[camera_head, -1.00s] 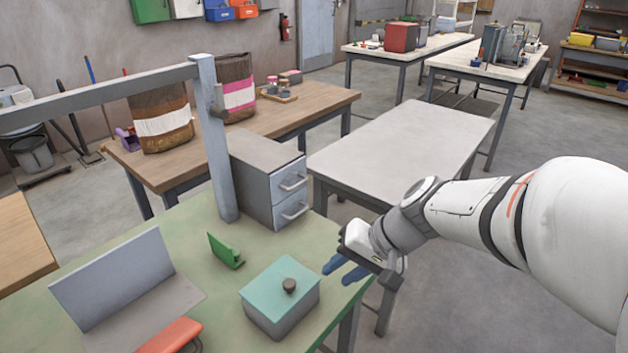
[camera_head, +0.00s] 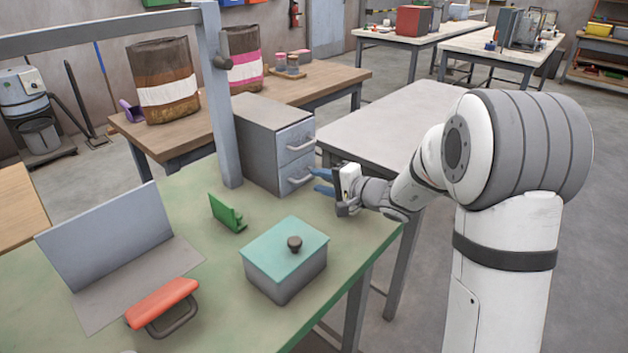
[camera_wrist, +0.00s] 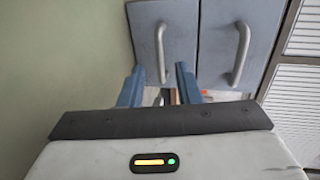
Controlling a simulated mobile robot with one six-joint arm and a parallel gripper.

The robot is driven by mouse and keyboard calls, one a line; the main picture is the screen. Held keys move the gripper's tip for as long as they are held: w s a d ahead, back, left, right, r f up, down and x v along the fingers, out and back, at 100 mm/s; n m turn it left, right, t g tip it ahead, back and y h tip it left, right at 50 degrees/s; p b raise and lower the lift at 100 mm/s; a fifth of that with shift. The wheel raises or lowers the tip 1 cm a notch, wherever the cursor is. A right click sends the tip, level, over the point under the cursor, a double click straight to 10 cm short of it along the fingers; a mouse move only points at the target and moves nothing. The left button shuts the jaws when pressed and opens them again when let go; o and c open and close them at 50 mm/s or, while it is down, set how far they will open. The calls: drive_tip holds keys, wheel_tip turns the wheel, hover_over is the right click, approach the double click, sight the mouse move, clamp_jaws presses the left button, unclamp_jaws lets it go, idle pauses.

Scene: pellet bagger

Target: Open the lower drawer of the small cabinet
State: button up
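The small grey cabinet (camera_head: 255,140) stands on the green table against a post, with two blue-grey drawer fronts, both shut. The lower drawer (camera_head: 287,174) has a curved grey handle (camera_head: 301,179). In the wrist view the fronts lie side by side: the lower drawer's handle (camera_wrist: 160,50) is at left, the upper drawer's handle (camera_wrist: 241,52) at right. My gripper (camera_head: 316,180) is open and empty, its blue fingers pointing at the lower handle. In the wrist view its fingertips (camera_wrist: 160,70) lie either side of that handle's near end. I cannot tell whether they touch it.
On the green table (camera_head: 190,225) are a teal-lidded box (camera_head: 285,260), a green bracket (camera_head: 227,213) and a grey angled plate with a red-handled tool (camera_head: 162,303). A bare pale table (camera_head: 390,115) stands behind my gripper. Bags stand on the wooden table (camera_head: 330,85).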

drive_tip(key=shift+x, duration=1.75)
drive_tip(key=shift+s, duration=0.1)
clamp_jaws()
